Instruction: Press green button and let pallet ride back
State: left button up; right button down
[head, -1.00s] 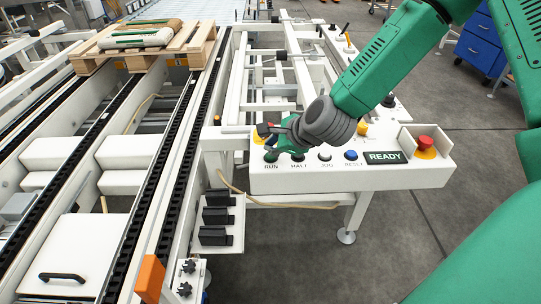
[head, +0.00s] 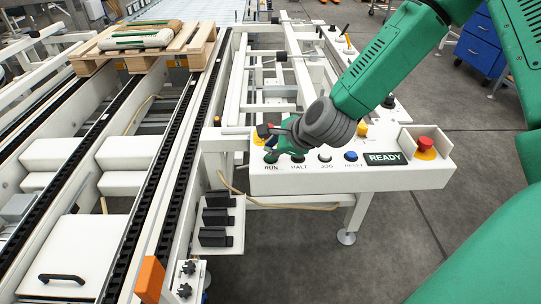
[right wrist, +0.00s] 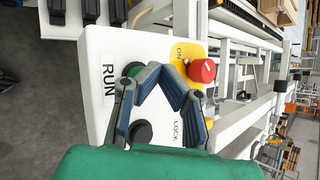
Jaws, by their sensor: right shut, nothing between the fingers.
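The green button (right wrist: 136,70) sits beside the RUN label on the white control panel. In the right wrist view the fingers partly cover it. My right gripper (right wrist: 147,72) is shut and empty, its fingertips at the button; I cannot tell whether they touch or press it. In the head view my right gripper (head: 270,136) is over the RUN end of the panel (head: 330,180). The wooden pallet (head: 190,48), with sacks (head: 140,40) on it, stands at the far end of the chain conveyor (head: 165,175). My left gripper is not in view.
A dark HALT button (right wrist: 141,133) is close beside the green one. A red knob (right wrist: 202,70) on a yellow plate is near the fingers. A blue button (head: 351,156), a READY display (head: 387,157) and a red emergency stop (head: 426,143) lie to the right.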

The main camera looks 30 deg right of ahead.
jog(key=shift+f, duration=0.1)
jog(key=shift+f, duration=0.25)
